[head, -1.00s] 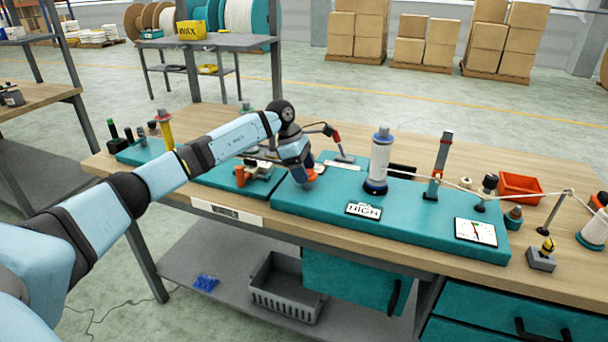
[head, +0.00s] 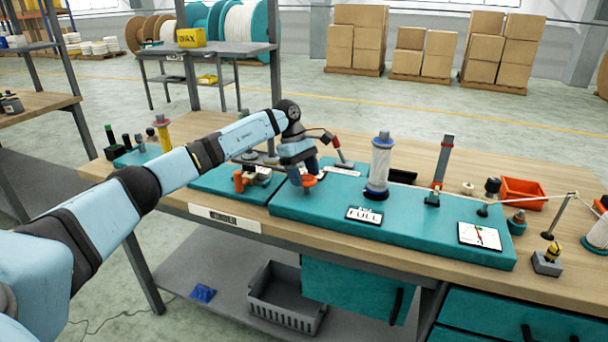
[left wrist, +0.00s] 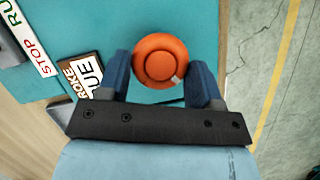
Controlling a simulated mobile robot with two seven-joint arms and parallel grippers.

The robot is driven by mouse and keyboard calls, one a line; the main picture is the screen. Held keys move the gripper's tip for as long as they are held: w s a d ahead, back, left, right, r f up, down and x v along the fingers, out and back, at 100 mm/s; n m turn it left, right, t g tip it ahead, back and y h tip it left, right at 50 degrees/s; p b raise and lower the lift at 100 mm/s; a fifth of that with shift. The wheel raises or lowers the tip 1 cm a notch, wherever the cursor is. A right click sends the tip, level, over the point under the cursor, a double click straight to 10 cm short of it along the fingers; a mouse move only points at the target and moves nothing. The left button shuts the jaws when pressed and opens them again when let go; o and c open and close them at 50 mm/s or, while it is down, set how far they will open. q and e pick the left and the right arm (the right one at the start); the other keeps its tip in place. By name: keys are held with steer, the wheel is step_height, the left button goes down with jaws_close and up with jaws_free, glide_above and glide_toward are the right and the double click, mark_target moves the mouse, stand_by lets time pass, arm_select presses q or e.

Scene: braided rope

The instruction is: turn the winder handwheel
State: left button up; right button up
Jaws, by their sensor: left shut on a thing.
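The orange handwheel (head: 309,182) is at the left front of the large teal winder base (head: 330,205). In the left wrist view the handwheel (left wrist: 160,62) is a round orange knob with a small pale mark at its lower right rim. My left gripper (head: 304,176) reaches down to it from above. Its two blue fingers (left wrist: 161,66) are shut on the knob, one on each side. A white bobbin (head: 381,160) stands upright on the base, with a sign (head: 365,215) reading "FULL" in front. My right gripper is not in view.
A dial gauge (head: 480,235) lies at the base's right front. A red-and-grey post (head: 443,170) and an orange bin (head: 522,192) are farther right. A STOP/RUN strip (left wrist: 28,38) and a printed card (left wrist: 83,76) lie left of the fingers in the wrist view.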

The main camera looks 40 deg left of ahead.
arm_select(q)
steer(key=o, duration=0.9)
steer(key=v, duration=1.3)
steer(key=shift+a+r, duration=0.15)
steer(key=shift+r, duration=0.25)
